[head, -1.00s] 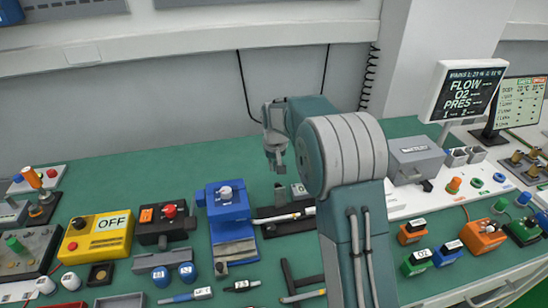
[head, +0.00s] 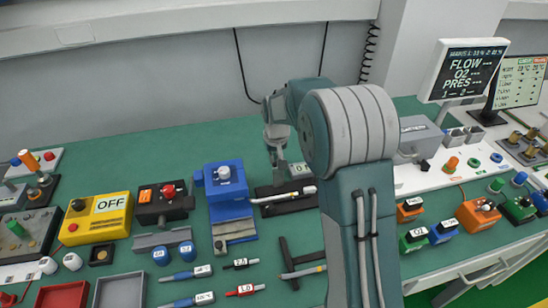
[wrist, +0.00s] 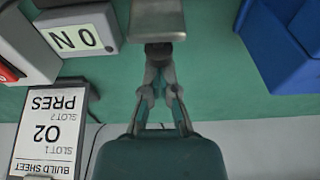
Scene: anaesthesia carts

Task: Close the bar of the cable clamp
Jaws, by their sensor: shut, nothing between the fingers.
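In the wrist view my gripper (wrist: 158,50) is shut and empty. Its tips are at the near edge of a grey metal piece (wrist: 157,18), which may be the clamp's bar. I cannot tell whether they touch it, or the bar's exact angle.
A blue block (head: 228,192) stands close to the left of the dark base. A black bracket (head: 289,262) lies in front. Green bench behind is clear.

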